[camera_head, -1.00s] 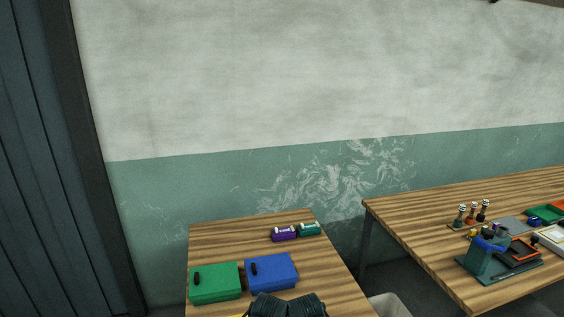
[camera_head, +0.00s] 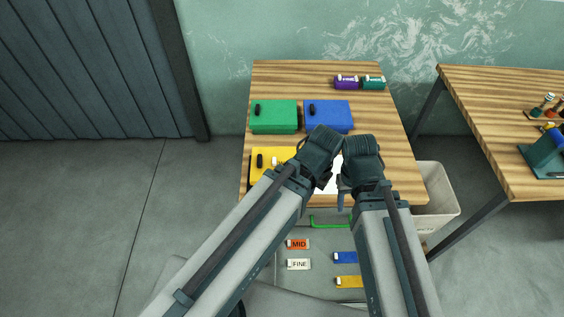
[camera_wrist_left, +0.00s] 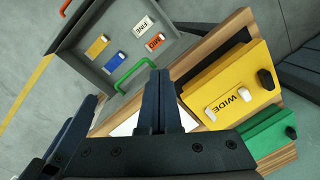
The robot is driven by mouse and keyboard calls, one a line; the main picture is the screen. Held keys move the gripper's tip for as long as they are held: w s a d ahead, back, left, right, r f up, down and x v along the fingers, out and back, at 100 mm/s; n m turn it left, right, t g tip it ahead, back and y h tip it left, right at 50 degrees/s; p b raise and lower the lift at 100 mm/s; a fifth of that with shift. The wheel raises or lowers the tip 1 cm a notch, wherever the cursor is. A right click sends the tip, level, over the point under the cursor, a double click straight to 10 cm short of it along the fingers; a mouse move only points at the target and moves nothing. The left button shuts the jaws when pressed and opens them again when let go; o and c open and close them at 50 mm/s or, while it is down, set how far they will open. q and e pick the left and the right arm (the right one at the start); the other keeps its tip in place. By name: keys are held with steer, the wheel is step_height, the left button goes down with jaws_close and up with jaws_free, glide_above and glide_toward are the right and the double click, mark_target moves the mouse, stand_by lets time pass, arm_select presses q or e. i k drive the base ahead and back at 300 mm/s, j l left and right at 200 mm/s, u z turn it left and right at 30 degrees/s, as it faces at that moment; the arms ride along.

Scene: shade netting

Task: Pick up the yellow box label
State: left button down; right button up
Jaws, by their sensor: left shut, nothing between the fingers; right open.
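The yellow box (camera_head: 262,180) stands at the near left of the table, partly covered by my left arm in the head view. It also shows in the left wrist view (camera_wrist_left: 240,75), with a dark knob. On its top is a label reading WIDE (camera_wrist_left: 236,100), yellowish with a white tab. My left gripper (camera_wrist_left: 160,80) is shut and empty, to the left of the yellow box in the left wrist view and apart from it. My right gripper (camera_head: 346,190) is open and empty beside it, over the table's near edge. Its fingertips are hard to make out.
A green box (camera_head: 274,117) and a blue box (camera_head: 340,117) stand behind. Purple (camera_head: 346,82) and teal (camera_head: 373,82) items lie farther back. A grey tray (camera_wrist_left: 88,75) below the near edge holds orange MID, white FINE, blue and yellow labels. A bin (camera_head: 436,190) stands right.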

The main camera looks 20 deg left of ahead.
mark_target(275, 161)
steer(key=k+j+z, duration=0.15)
steer(key=j, duration=0.25)
steer(key=j+z, duration=0.1)
steer(key=j, duration=0.35)
steer(key=k+j+z, duration=0.15)
steer(key=j, duration=0.25)
steer(key=k+j+z, duration=0.15)
steer(key=j, duration=0.25)
steer(key=k+j+z, duration=0.1)
steer(key=j, duration=0.25)
steer(key=k+j, duration=0.05)
